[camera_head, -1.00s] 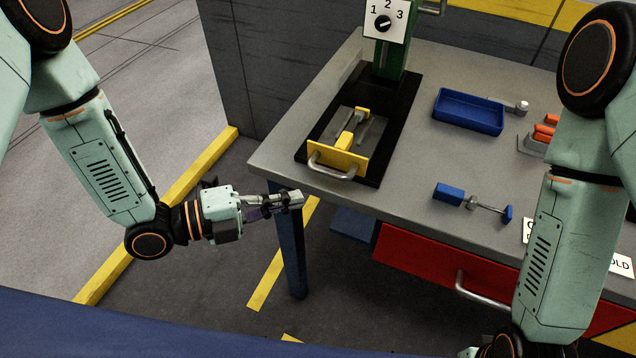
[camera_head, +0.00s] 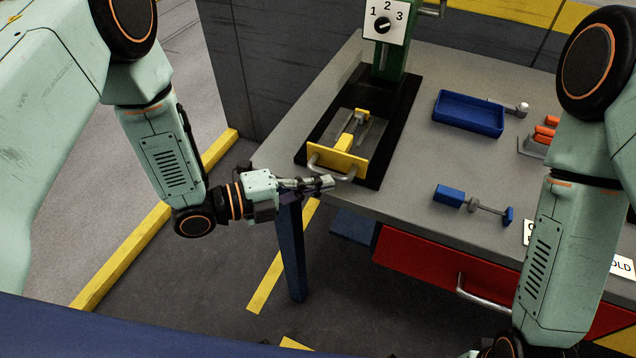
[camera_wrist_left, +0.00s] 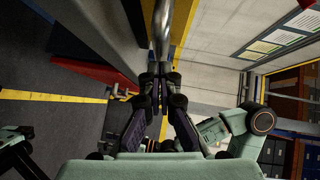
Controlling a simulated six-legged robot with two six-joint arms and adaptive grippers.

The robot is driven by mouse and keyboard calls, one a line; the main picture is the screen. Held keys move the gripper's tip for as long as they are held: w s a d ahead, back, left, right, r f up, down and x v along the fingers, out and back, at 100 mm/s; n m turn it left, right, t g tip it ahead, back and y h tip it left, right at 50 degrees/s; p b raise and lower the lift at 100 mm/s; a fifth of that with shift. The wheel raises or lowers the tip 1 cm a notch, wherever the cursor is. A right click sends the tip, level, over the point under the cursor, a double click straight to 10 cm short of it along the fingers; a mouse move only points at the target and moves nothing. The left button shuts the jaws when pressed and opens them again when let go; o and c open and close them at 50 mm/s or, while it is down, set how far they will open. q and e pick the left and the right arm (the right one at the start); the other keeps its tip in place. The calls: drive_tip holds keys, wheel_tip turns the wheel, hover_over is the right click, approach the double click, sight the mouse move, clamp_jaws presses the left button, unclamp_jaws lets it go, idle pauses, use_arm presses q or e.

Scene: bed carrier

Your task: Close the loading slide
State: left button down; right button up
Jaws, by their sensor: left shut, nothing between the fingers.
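The loading slide (camera_head: 337,160) has a yellow front plate with a grey bar handle (camera_head: 331,173). It sits on a black base under the green press, at the table's near left corner. A yellow fixture stands behind the plate on the slide. My left gripper (camera_head: 329,182) is shut and empty, just in front of the handle. In the left wrist view its fingertips (camera_wrist_left: 160,70) point at the metal handle bar (camera_wrist_left: 162,25); I cannot tell whether they touch it. My right arm shows at the right, with its gripper out of frame.
The grey table (camera_head: 405,195) carries a blue tray (camera_head: 468,112), a blue-handled tool (camera_head: 472,203) and orange-handled items (camera_head: 545,132). A red drawer (camera_head: 425,262) with a metal handle is below. A dial (camera_head: 383,23) marked 1, 2, 3 is on the press.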

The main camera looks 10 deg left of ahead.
sight(351, 133)
use_arm(q)
drive_tip(key=w+d+b, duration=0.1)
drive_tip(key=w, duration=0.2)
drive_tip(key=w+d+b, duration=0.1)
drive_tip(key=w+b, duration=0.1)
drive_tip(key=w, duration=0.1)
drive_tip(key=w+d+b, duration=0.1)
drive_tip(key=w+b, duration=0.1)
drive_tip(key=w, duration=0.2)
drive_tip(key=shift+f, duration=0.15)
drive_tip(key=w, duration=0.1)
drive_tip(key=w+d+b, duration=0.1)
drive_tip(key=w, duration=0.3)
drive_tip(key=shift+d+b, duration=0.3)
drive_tip(key=shift+b, duration=0.05)
drive_tip(key=shift+w, duration=0.2)
drive_tip(key=shift+s+r, duration=0.2)
drive_tip(key=shift+s, duration=0.15)
